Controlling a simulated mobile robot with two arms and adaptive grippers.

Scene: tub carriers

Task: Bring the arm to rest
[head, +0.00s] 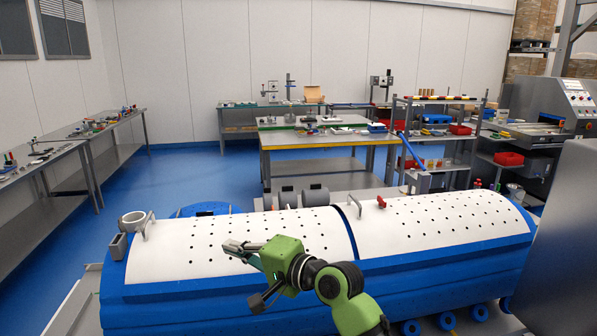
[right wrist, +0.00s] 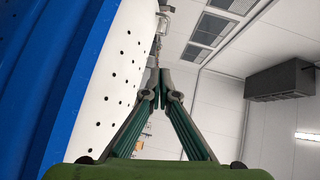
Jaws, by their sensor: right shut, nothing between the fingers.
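My right gripper (head: 232,250) is in front of the white perforated lid of the blue machine in the head view, with my green arm coming up from the bottom. Its fingers are together and hold nothing. In the right wrist view the two fingertips of the gripper (right wrist: 161,88) meet, with the white perforated surface to their left. I cannot tell how far the gripper is from that surface. My left gripper is not in view.
The blue machine (head: 200,320) with its white lid (head: 430,226) fills the foreground. Its lid has a metal handle (head: 149,224) at the left and a red latch (head: 381,202). A grey panel (head: 565,240) stands at the right. Workbenches are behind, with open blue floor (head: 170,180) at the left.

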